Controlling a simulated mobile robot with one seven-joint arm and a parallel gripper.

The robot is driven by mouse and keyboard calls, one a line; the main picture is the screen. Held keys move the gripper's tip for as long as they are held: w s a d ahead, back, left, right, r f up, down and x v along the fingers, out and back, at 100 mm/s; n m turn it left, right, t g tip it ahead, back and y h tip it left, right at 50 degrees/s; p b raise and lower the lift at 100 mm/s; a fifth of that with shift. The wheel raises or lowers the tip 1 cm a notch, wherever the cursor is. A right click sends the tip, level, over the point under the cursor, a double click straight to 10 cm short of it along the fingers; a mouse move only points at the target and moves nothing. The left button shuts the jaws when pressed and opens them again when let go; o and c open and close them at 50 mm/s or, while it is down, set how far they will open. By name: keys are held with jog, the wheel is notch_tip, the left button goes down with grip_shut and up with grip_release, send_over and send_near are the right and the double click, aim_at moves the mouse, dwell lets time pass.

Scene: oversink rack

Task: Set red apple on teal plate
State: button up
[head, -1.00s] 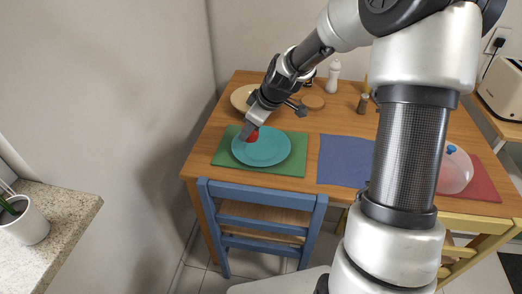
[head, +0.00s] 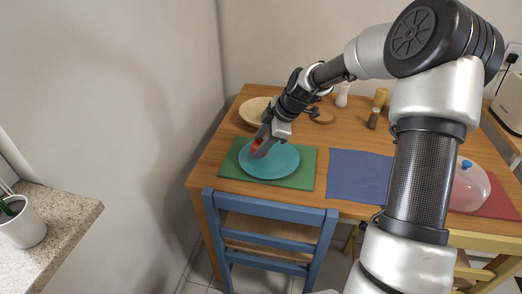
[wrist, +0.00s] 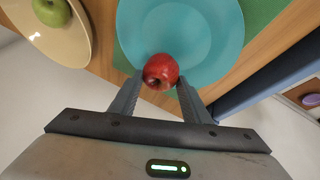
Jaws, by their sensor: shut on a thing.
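The red apple (wrist: 160,72) is held between the two fingers of my gripper (wrist: 158,92). In the head view the apple (head: 256,147) shows partly behind my gripper (head: 262,150), over the left part of the teal plate. The teal plate (head: 275,163) lies on a green placemat at the left of the table. In the wrist view the plate (wrist: 195,30) lies just beyond and beneath the apple. I cannot tell whether the apple touches the plate.
A cream plate (head: 250,112) behind the teal one carries a green apple (wrist: 50,10). The green placemat (head: 306,172) lies beside a blue one (head: 355,178). A blue chair (head: 268,225) stands at the front edge. A clear dome (head: 470,187) sits at the right.

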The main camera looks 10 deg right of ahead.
notch_tip(320, 180, down, 2)
jog(key=shift+f, duration=0.1)
jog(key=o, duration=1.1)
jog(key=shift+f, duration=0.1)
jog(key=shift+c, duration=0.2)
jog(key=shift+d+r, duration=0.1)
jog(key=shift+r, duration=0.3)
jog(key=p+v, duration=0.2)
jog(key=v, duration=0.9)
jog(key=shift+s+r+p, duration=0.15)
jog(key=shift+r+p, duration=0.05)
jog(key=shift+p, duration=0.1)
jog(key=shift+d, duration=0.1)
